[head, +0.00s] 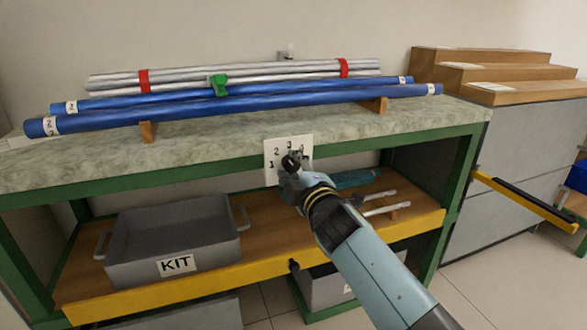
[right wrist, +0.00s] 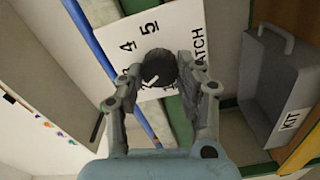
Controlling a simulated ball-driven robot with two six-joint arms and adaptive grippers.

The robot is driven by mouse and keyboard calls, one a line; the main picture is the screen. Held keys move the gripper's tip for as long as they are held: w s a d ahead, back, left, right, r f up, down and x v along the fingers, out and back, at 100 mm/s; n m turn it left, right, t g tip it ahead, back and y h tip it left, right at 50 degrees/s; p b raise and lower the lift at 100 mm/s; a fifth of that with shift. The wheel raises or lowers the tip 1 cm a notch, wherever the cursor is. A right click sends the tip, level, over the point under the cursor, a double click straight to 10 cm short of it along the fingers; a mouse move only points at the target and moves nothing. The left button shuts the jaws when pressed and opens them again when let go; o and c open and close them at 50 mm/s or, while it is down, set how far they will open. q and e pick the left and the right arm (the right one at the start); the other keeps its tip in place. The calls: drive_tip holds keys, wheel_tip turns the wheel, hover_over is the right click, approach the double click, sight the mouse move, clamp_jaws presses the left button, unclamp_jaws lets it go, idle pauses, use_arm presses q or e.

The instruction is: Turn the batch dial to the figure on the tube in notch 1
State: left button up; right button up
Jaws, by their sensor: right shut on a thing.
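The batch dial is a dark round knob (right wrist: 158,67) with a white pointer mark, on a white plate (right wrist: 182,22) with printed figures and partly hidden lettering. My right gripper (head: 291,168) is shut on the knob, one finger on each side in the wrist view (right wrist: 160,84). I cannot tell which figure the pointer meets. Two long blue tubes (head: 230,105) lie on the bench with white end labels (head: 43,125), too small to read surely.
Silver rods (head: 240,72) with red bands (head: 144,80) lie behind the tubes, beside a green clamp (head: 218,86). Wooden supports (head: 148,132) hold the tubes. A grey KIT bin (head: 130,265) stands on the lower shelf. Wooden steps (head: 440,62) stand at right.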

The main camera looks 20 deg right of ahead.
drive_tip(key=shift+f+n, duration=0.1)
drive_tip(key=shift+n, duration=1.3)
use_arm(q)
drive_tip(key=shift+s, duration=0.9)
drive_tip(key=shift+w+a, duration=0.1)
drive_tip(key=shift+w, duration=0.1)
use_arm(e)
drive_tip(key=o, duration=1.1)
use_arm(q)
drive_tip(key=shift+w, duration=0.5)
use_arm(e)
drive_tip(key=shift+o, duration=0.2)
